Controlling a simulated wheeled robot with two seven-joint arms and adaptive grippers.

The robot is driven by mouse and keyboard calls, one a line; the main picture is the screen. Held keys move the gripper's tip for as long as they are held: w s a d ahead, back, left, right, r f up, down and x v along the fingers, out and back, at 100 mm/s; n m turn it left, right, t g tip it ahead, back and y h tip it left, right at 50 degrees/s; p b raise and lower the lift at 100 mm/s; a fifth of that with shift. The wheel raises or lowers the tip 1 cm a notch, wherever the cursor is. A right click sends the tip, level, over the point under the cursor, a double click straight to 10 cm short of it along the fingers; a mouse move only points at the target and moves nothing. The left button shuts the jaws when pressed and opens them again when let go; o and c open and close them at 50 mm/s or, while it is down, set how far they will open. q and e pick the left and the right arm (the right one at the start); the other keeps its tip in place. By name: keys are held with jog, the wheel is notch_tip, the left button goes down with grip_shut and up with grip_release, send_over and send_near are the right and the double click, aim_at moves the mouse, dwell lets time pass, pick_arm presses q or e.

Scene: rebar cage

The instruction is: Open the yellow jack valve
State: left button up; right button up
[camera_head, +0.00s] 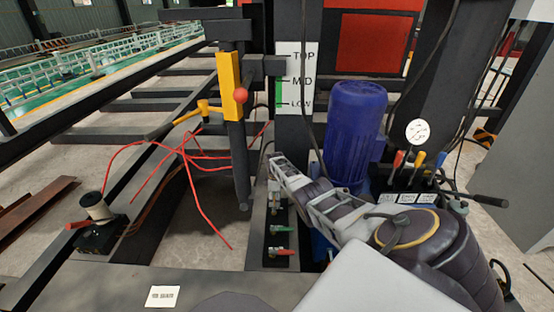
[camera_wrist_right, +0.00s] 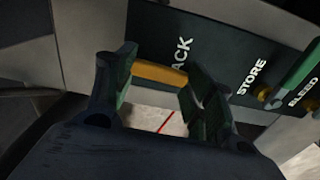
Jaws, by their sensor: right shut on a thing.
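In the right wrist view, the yellow jack valve handle (camera_wrist_right: 160,73) lies across the gap between my two fingers, beside the label ending in "ACK" on a dark panel. My right gripper (camera_wrist_right: 160,72) is shut on this handle, with a finger on either side of it. In the head view my right arm reaches in from the lower right, and my right gripper (camera_head: 274,185) is at the upper part of the narrow valve panel. The yellow handle is hidden there behind the gripper. My left gripper is not in view.
Below the gripper are a green valve handle (camera_head: 279,229) and a red one (camera_head: 284,252). A blue motor (camera_head: 354,122) stands close behind my arm. A yellow bracket (camera_head: 231,88) with a red ball and loose red cables (camera_head: 190,160) are to the left. A pressure gauge (camera_head: 417,131) is right.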

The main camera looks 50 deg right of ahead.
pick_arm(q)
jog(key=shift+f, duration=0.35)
pick_arm(e)
jog(key=shift+w+a+f+n, duration=0.1)
jog(key=shift+n, duration=0.3)
jog(key=o, duration=1.5)
jog(key=shift+c, duration=0.2)
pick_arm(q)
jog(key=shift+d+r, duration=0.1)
pick_arm(e)
jog(key=shift+w+r, duration=0.1)
jog(key=shift+r, duration=0.15)
notch_tip(320, 180, up, 12)
jog(key=shift+f, duration=0.2)
